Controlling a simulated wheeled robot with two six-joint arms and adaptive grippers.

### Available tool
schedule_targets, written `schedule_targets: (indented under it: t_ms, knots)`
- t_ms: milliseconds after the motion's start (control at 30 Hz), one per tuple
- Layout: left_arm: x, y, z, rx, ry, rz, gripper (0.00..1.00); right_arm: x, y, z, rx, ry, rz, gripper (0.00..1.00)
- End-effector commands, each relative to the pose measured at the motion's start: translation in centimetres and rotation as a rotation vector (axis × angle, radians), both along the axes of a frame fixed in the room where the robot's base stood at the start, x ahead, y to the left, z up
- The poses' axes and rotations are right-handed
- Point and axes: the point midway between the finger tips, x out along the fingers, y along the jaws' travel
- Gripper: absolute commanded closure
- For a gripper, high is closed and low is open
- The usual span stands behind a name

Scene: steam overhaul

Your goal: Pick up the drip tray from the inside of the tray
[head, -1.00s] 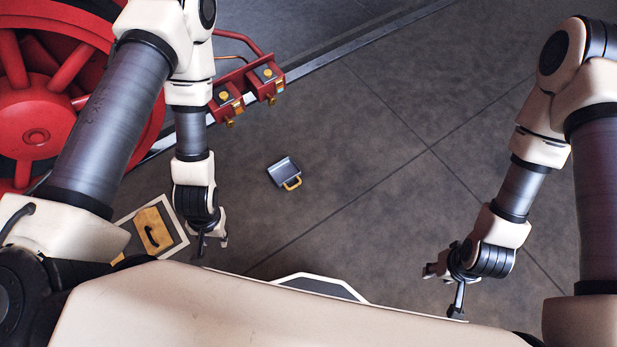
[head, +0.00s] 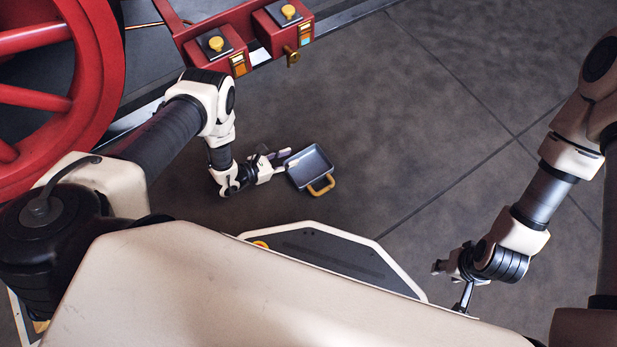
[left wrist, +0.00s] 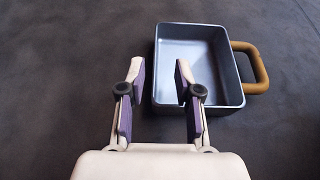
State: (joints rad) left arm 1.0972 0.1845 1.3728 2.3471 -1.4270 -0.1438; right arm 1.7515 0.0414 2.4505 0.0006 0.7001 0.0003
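The drip tray (head: 311,166) is a grey, shallow rectangular pan with a tan handle at one end. It lies on the dark floor, and it looks empty in the left wrist view (left wrist: 205,60). My left gripper (head: 282,159) is open at the tray's left edge in the head view. In the left wrist view its fingers (left wrist: 158,68) are spread, with the near left wall of the tray in the gap between them or close to it. The right finger overlaps the tray's inside in the picture; contact cannot be told. My right gripper (head: 452,275) is far to the right, away from the tray.
Red brackets with two red boxes (head: 282,22) and yellow knobs stand behind the tray. A large red wheel (head: 70,95) is at the far left. My own base is in front. The floor (head: 420,110) to the right is clear.

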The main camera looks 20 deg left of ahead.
Motion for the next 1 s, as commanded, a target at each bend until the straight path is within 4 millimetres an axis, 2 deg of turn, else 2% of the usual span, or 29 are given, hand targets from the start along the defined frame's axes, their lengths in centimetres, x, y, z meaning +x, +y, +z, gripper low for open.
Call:
schedule_targets:
  t_ms: [167,300,433,600,633,700,733,1000]
  knots:
    - [1.8,-1.1,-0.9,0.0,-0.001,-0.004,0.67,0.1,0.0,-1.6,0.0,-0.003,-0.003,0.6]
    - [4.1,-2.2,-2.0,-0.001,-0.001,-0.005,0.67,0.2,-0.1,-3.8,-0.001,-0.005,-0.007,0.6]
    - [5.2,-3.2,-2.3,-0.001,0.002,-0.006,0.67,0.2,-0.1,-4.3,-0.001,-0.006,-0.009,0.6]
    - [5.2,-3.2,-2.0,-0.001,0.003,-0.004,0.67,0.3,-0.1,-4.0,-0.001,-0.007,-0.009,0.6]
    - [5.2,-3.2,-2.0,0.0,0.004,-0.004,0.7,0.3,-0.1,-4.0,-0.001,-0.007,-0.009,0.6]
    - [5.2,-3.2,-2.0,-0.001,0.004,-0.005,0.95,0.3,-0.1,-4.0,-0.001,-0.007,-0.009,0.6]
    - [5.2,-3.2,-2.0,-0.001,0.004,-0.005,1.0,0.3,-0.1,-4.0,-0.001,-0.007,-0.009,0.6]
    - [5.2,-3.2,-1.9,-0.001,0.003,-0.006,1.0,0.3,-0.1,-4.0,-0.001,-0.006,-0.009,0.6]
